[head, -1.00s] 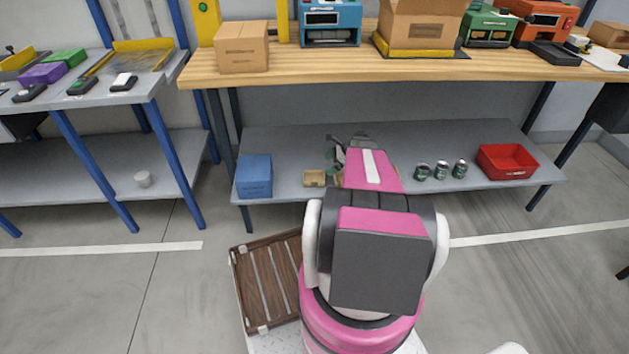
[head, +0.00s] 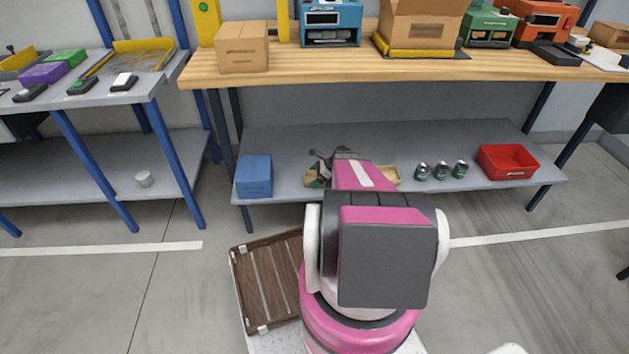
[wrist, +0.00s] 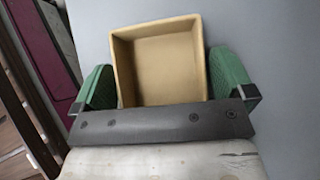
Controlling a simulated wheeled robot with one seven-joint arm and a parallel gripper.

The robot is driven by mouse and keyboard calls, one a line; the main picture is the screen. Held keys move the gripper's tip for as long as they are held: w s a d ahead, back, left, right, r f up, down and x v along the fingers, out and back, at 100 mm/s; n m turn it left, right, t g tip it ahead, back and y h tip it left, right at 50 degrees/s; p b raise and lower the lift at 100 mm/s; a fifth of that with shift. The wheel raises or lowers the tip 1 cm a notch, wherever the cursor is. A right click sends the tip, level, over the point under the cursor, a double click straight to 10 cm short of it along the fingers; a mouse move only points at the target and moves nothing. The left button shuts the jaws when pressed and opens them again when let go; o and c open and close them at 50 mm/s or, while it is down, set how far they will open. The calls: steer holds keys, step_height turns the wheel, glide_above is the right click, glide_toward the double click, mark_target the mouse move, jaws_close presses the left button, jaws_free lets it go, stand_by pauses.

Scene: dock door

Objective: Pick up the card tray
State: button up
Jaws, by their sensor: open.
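The card tray, a tan open-topped box, lies on the grey lower shelf. In the wrist view the card tray (wrist: 165,70) sits between the two green fingers of my gripper (wrist: 164,86), which stand apart on either side of it. The dark palm bar hides the tray's near edge. In the head view my gripper (head: 327,160) is low over the shelf. My pink arm hides much of this spot. A tan piece, probably the tray (head: 311,179), shows at its left.
Another tan piece (head: 393,174) shows right of my arm; I cannot tell what it is. A blue box (head: 254,176) stands at left on the lower shelf (head: 460,140). Several cans (head: 441,170) and a red bin (head: 508,161) stand at right. The wooden worktop (head: 330,66) overhangs behind.

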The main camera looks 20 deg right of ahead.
steer(key=c, duration=0.7)
steer(key=shift+r, duration=0.1)
